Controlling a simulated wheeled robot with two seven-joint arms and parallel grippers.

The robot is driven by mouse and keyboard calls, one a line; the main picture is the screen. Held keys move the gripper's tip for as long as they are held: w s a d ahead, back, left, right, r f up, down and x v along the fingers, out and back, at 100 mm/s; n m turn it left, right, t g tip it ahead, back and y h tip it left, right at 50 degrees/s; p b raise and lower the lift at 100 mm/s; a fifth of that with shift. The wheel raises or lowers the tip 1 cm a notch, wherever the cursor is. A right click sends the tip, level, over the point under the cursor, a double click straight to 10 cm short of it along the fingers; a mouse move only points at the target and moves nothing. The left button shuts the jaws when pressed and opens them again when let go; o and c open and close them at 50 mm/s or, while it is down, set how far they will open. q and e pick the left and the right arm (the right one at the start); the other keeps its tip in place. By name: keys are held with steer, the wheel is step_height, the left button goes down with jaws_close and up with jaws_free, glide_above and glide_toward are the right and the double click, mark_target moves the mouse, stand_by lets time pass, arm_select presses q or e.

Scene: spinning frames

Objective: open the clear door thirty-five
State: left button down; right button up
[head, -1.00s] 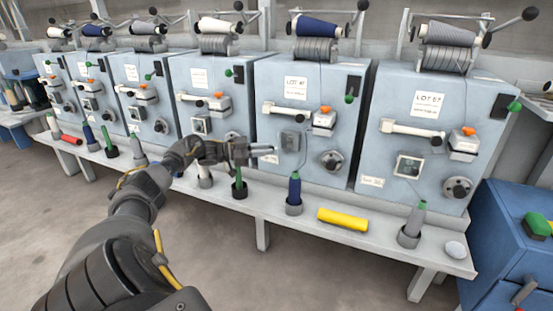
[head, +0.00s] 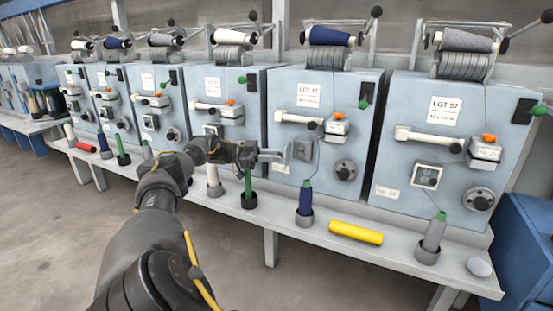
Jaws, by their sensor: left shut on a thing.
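The clear door (head: 304,151) is a small square greyish cover on the front of the blue-grey machine labelled LOT 47, below its white roller bar. I cannot read a thirty-five on it. My left gripper (head: 285,154) reaches in from the left in front of that machine, its fingertips at the door's left edge. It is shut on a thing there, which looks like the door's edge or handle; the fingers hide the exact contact. I cannot tell whether the door stands ajar. My right gripper is not in view.
Similar machines stand in a row, with the LOT 57 machine (head: 455,105) to the right. On the ledge below are a blue bobbin (head: 305,199), a green bobbin (head: 248,184), a yellow tube (head: 356,232) and a grey bobbin (head: 434,235). A blue cabinet (head: 525,245) is at lower right.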

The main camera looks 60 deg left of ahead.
arm_select(q)
steer(key=c, duration=1.3)
jaws_free()
steer(key=v, duration=1)
steer(key=shift+s+a, duration=0.25)
